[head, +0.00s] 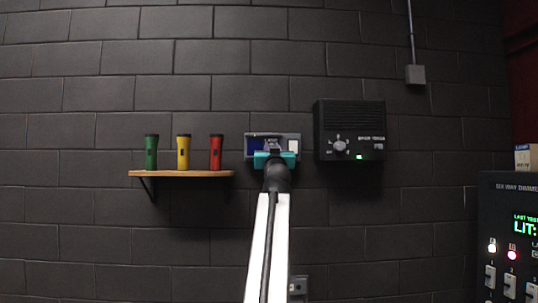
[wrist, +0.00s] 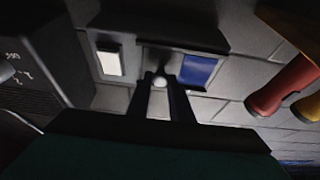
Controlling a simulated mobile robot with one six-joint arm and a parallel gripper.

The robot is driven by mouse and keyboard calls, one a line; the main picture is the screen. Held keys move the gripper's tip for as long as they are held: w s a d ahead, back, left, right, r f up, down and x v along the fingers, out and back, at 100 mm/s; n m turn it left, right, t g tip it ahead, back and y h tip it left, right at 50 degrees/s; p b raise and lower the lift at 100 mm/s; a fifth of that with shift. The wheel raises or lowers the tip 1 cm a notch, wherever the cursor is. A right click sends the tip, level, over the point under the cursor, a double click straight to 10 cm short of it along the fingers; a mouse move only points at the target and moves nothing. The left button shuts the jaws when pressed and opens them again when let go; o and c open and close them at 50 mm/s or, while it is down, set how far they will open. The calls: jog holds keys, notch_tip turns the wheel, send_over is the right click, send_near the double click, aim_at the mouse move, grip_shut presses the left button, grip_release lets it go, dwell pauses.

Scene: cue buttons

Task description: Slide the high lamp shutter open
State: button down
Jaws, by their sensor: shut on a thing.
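The lamp box (head: 279,136) is a small grey panel on the dark block wall. It shows a blue pane (head: 256,146) at its left and a white patch (head: 293,146) at its right. The wrist view, seen the other way round, has the blue pane (wrist: 198,70) right and the white patch (wrist: 109,63) left. My gripper (wrist: 160,98) is shut on this knob. In the head view my teal gripper (head: 271,151) covers the panel's lower middle. The shutter plate's edges are mostly hidden.
A black radio-like box (head: 349,112) with a dial hangs close to the right of the lamp box. A wooden shelf (head: 180,173) with green, yellow and red torches is on the left. A dimmer cabinet (head: 508,205) stands at the far right.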

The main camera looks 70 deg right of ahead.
jog(key=shift+s+d, duration=0.1)
jog(key=shift+s, duration=0.15)
jog(key=c, duration=2)
grip_release()
jog(key=o, duration=0.4)
jog(key=shift+s, duration=0.15)
jog(key=shift+f, duration=0.1)
jog(key=shift+b+v, duration=2.2)
jog(key=shift+v, duration=4.65)
